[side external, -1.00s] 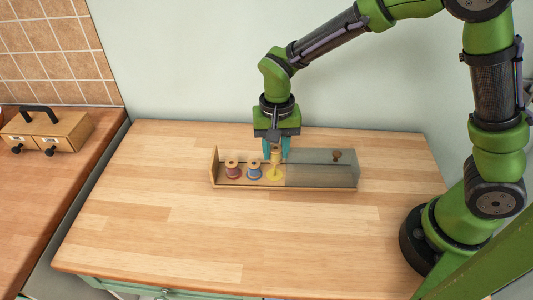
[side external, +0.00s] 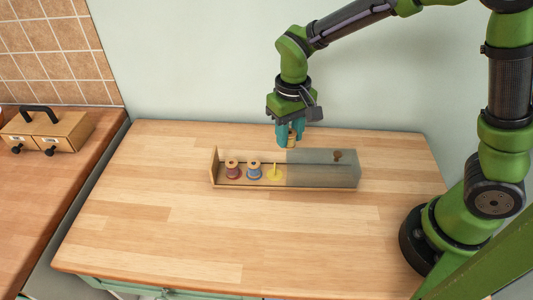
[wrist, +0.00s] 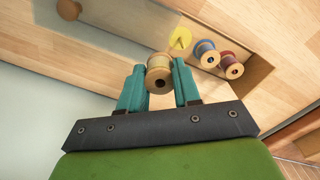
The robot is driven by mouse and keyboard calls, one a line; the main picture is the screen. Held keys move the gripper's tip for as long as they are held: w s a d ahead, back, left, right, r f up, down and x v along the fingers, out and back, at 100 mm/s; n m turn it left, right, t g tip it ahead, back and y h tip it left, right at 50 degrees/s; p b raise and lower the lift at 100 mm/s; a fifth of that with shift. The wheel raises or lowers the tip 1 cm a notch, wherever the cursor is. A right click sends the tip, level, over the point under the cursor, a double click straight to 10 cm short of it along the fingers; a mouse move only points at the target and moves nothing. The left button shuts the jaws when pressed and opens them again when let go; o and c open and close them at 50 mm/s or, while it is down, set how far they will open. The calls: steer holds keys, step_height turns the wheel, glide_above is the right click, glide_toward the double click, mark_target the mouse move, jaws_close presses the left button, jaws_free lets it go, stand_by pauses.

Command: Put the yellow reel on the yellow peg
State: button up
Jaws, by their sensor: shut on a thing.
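My gripper (side external: 290,145) is shut on the yellow reel (wrist: 159,70), a wooden spool with pale yellow winding, seen between the two teal fingers in the wrist view. In the side view the reel (side external: 292,141) is mostly hidden by the fingers. It is held above the back of the long wooden box, to the right of the yellow peg and apart from it. The yellow peg (side external: 274,172) stands bare on its round yellow base in the box's open part; it also shows in the wrist view (wrist: 180,40).
A red reel (side external: 232,170) and a blue reel (side external: 254,171) stand left of the yellow peg in the box (side external: 222,186). A greyish lid (side external: 315,170) with a knob (side external: 337,155) covers the box's right part. The table in front is clear.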

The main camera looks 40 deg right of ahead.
steer(key=d+r+n, duration=0.2)
steer(key=d+r, duration=0.6)
steer(key=d, duration=0.2)
steer(key=n, duration=0.6)
glide_above(275, 164)
step_height(275, 164, down, 5)
steer(key=shift+w, duration=0.1)
steer(key=shift+f, duration=2.85)
steer(key=shift+f, duration=2.85)
steer(key=o, duration=1.1)
